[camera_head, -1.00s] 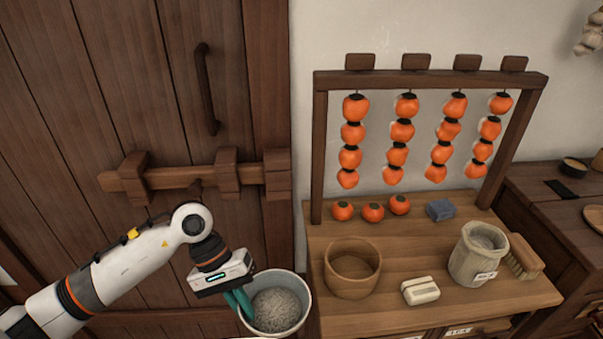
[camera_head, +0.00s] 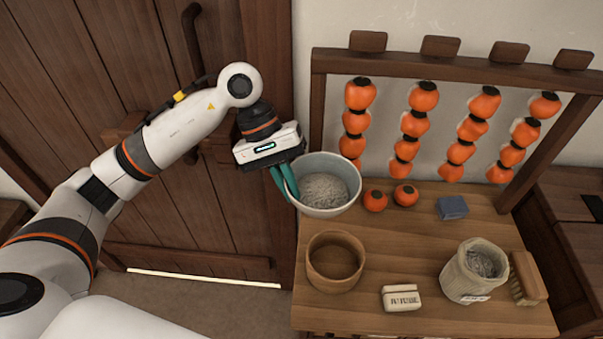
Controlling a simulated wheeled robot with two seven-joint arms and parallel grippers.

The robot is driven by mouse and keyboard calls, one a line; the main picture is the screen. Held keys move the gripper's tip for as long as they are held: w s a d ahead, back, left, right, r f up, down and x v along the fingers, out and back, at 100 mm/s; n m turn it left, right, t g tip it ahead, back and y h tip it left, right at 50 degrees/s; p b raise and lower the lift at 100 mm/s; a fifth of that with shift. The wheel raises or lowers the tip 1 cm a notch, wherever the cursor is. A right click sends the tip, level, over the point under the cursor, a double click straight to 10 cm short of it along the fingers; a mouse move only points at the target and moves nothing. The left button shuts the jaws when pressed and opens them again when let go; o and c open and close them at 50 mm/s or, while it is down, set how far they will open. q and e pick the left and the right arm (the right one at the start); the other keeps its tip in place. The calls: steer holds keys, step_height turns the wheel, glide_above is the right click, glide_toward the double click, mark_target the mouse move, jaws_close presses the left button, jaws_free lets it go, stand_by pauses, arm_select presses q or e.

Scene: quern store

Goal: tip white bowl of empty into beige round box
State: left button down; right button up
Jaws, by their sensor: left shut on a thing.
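My left gripper (camera_head: 286,187) is shut on the white bowl (camera_head: 336,163), its teal fingers at the bowl's left rim. The bowl looks upright and holds grey, grainy stuff (camera_head: 324,190). It appears held above the back left part of the table, behind the round box. The beige-brown round box (camera_head: 333,284) stands open on the table's left side, in front of the bowl in the picture. It looks empty inside. My right gripper is not in view.
Persimmons hang on a wooden rack (camera_head: 430,66) behind the table (camera_head: 410,240); loose ones (camera_head: 405,195) lie below. A blue-grey block (camera_head: 452,208), a labelled pale block (camera_head: 401,298), a sack (camera_head: 468,275) with grey contents and a brush (camera_head: 527,278) stand further right. The table's middle is clear.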

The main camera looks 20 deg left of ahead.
arm_select(q)
steer(key=shift+t+y, duration=0.7)
steer(key=f+b, duration=0.1)
steer(key=f, duration=0.1)
steer(key=f+b, duration=0.2)
steer(key=f, duration=0.1)
steer(key=shift+s+a, duration=0.1)
steer(key=shift+s, duration=0.1)
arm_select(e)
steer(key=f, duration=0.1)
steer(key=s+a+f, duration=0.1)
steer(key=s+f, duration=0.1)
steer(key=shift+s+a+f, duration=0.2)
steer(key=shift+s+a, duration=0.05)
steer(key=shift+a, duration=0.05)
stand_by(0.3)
